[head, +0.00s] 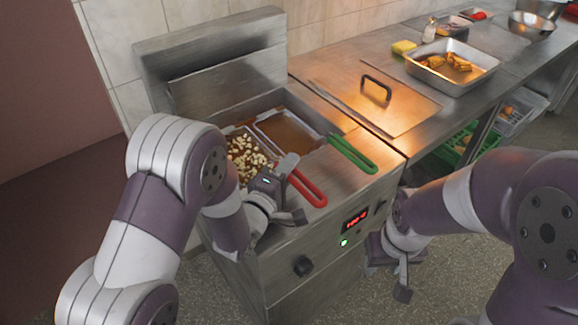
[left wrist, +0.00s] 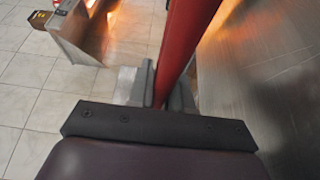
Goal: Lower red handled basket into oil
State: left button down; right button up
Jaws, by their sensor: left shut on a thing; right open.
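The red handle (head: 308,188) of the left basket sticks out over the fryer's front edge. Its basket (head: 247,158) holds several pale pieces and sits at the left well of the fryer, partly hidden by my left arm; I cannot tell how deep it sits. My left gripper (head: 284,192) is shut on the red handle, which also runs between the fingers in the left wrist view (left wrist: 187,45). The right well holds brown oil (head: 288,132). My right gripper (head: 388,272) is open and empty, low in front of the fryer's right side.
A green handle (head: 352,153) reaches out at the fryer's right. A steel counter to the right bears a tray of fried food (head: 480,66), a yellow sponge (head: 403,47) and bowls.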

pick_arm(q)
jog(key=shift+f+b, duration=0.65)
jog(key=shift+b, duration=0.05)
jog(key=c, duration=1)
grip_release()
jog(key=shift+o, duration=0.2)
